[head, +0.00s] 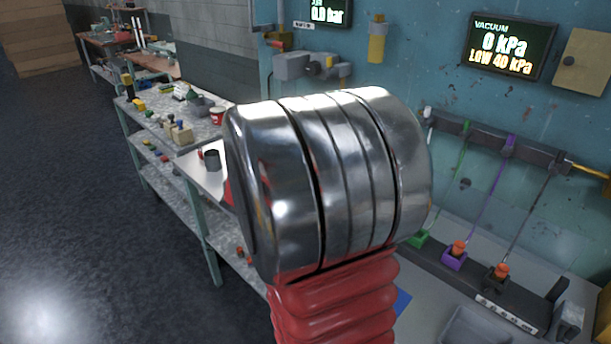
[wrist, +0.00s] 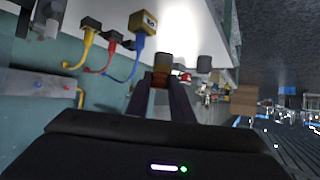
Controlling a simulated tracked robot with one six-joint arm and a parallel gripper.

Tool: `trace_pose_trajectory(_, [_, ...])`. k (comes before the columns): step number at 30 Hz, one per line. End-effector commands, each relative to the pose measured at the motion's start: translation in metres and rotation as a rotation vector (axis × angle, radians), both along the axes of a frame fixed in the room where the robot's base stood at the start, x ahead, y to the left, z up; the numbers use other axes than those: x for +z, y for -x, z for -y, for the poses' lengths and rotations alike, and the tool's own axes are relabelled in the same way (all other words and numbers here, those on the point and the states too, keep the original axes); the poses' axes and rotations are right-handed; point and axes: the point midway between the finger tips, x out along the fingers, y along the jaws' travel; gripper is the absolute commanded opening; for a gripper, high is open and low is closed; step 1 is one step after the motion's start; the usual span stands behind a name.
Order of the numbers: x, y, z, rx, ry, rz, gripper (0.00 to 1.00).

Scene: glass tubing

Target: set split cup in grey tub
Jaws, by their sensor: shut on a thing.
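In the wrist view, my gripper (wrist: 164,84) has its two dark fingers close together, shut on a small brown, cup-like thing. This looks like the split cup (wrist: 163,62), its split not clear at this size. In the head view my own arm fills the middle and hides the gripper and the cup. A grey open container, probably the grey tub (head: 474,328), shows at the bottom right of the head view, cut off by the frame edge. I cannot make it out in the wrist view.
A dark cylinder (head: 211,160) stands on the bench left of my arm. Farther left is a shelved bench (head: 192,107) with small items and a red cup (head: 217,115). A rack (head: 480,290) with coloured holders runs along the right wall. The floor at left is clear.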

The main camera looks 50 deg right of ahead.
Motion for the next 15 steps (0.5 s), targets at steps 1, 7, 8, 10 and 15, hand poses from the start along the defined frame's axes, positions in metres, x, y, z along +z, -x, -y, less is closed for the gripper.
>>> trace_pose_trajectory(1, [-0.004, -0.015, -0.022, 0.056, -0.001, -0.002, 0.00])
trace_pose_trajectory(7, [-0.016, -0.058, -0.102, 0.257, -0.001, -0.002, 0.00])
trace_pose_trajectory(8, [-0.018, -0.063, -0.115, 0.288, 0.000, -0.003, 0.00])
trace_pose_trajectory(10, [-0.024, -0.074, -0.145, 0.358, -0.001, -0.003, 0.00])
trace_pose_trajectory(15, [-0.036, -0.094, -0.220, 0.528, -0.001, -0.001, 0.00])
